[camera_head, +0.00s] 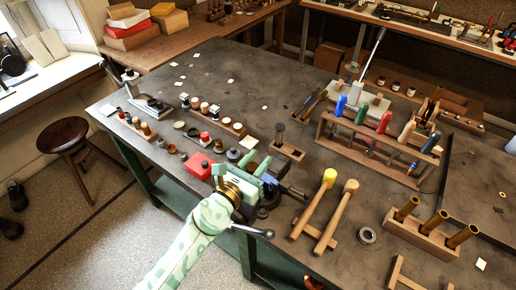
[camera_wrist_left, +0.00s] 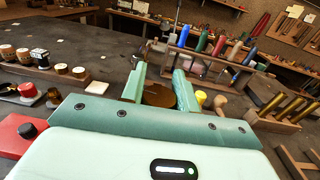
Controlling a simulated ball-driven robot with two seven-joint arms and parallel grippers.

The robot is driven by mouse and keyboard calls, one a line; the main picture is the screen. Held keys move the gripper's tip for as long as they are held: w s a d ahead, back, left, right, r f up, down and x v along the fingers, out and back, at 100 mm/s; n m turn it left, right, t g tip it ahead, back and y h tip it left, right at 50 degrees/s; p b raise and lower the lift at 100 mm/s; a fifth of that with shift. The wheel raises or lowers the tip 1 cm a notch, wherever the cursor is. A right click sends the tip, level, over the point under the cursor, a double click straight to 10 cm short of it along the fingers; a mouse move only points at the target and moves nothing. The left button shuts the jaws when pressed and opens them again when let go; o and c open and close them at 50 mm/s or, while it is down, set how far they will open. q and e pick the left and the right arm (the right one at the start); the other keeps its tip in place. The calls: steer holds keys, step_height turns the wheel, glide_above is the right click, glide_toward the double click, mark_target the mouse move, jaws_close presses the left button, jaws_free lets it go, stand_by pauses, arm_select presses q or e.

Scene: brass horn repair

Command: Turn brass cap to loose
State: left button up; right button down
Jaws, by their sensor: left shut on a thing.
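My left gripper (camera_head: 258,170) is over the front edge of the dark bench, its pale green fingers pointing away from me. In the left wrist view the two fingers (camera_wrist_left: 161,88) stand on either side of a round, dull brass cap (camera_wrist_left: 159,97). The gripper is shut on this cap. The wrist body hides the cap's lower part, and in the head view I cannot make the cap out behind the gripper. What the cap sits on is mostly hidden. My right gripper is in neither view.
A red box (camera_head: 199,165) and small jars stand left of the gripper. A yellow-headed mallet (camera_head: 316,202) and a wooden mallet (camera_head: 338,215) lie to its right. Behind is a wooden rack (camera_head: 370,150) of coloured-handled tools. A block with brass tubes (camera_head: 425,235) stands at the right.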

arm_select(q)
steer(key=shift+w+a+r+n+t+y+p, duration=0.1)
steer(key=shift+n+t+y+p, duration=0.8)
steer(key=shift+y, duration=0.5)
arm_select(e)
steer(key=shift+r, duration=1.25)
arm_select(q)
steer(key=shift+n+y, duration=0.3)
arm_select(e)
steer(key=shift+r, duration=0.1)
arm_select(q)
steer(key=o, duration=1)
steer(key=b+v, duration=0.1)
steer(key=v, duration=1.5)
steer(key=shift+a, duration=0.2)
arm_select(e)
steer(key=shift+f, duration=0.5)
